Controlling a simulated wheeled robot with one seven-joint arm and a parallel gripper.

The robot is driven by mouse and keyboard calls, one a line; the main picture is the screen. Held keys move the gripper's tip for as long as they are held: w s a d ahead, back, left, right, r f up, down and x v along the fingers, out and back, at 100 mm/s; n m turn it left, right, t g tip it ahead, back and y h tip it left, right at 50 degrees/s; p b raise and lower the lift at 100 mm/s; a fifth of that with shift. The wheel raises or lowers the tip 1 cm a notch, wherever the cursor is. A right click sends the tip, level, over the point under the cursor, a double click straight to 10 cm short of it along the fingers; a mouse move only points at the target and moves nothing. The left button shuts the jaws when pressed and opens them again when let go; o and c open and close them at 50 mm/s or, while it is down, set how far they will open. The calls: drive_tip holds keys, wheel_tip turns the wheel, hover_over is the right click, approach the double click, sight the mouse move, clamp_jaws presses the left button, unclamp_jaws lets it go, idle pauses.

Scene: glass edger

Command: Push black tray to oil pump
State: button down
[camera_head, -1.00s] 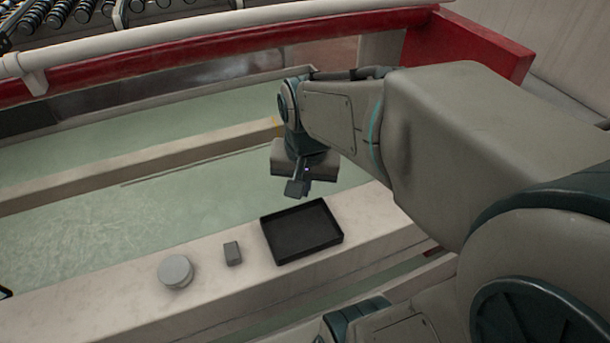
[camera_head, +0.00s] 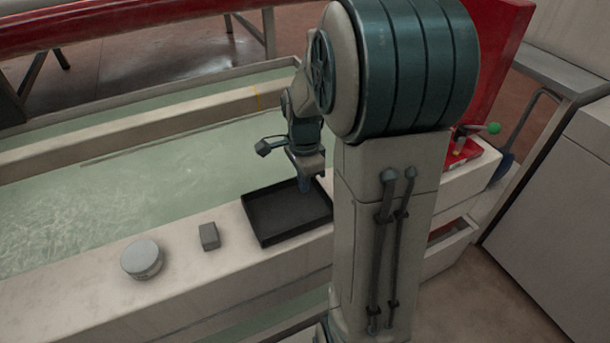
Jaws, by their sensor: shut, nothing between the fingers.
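The black tray (camera_head: 272,222), shallow and rectangular, lies flat on the pale ledge along the front of the water trough. My gripper (camera_head: 305,187) points down at the tray's far right corner. Its fingers are shut with nothing between them. I cannot tell whether the fingertips touch the tray's rim or hang just above it. My arm hides the ledge right of the tray. A red device with a green knob (camera_head: 467,146) sits farther right on the ledge, partly behind my arm; I cannot tell for sure that it is the oil pump.
A small grey block (camera_head: 209,237) and a round grey lidded tin (camera_head: 142,260) stand left of the tray on the ledge. The greenish water trough (camera_head: 100,195) lies behind. A grey metal table (camera_head: 560,75) stands at the far right.

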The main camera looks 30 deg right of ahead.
sight(319, 200)
wheel_tip(319, 200, down, 4)
drive_tip(key=shift+f+b, duration=0.25)
drive_tip(key=shift+b, duration=0.2)
drive_tip(key=d, duration=0.2)
drive_tip(key=shift+d+f, duration=0.25)
drive_tip(key=shift+d, duration=0.75)
drive_tip(key=shift+d, duration=0.1)
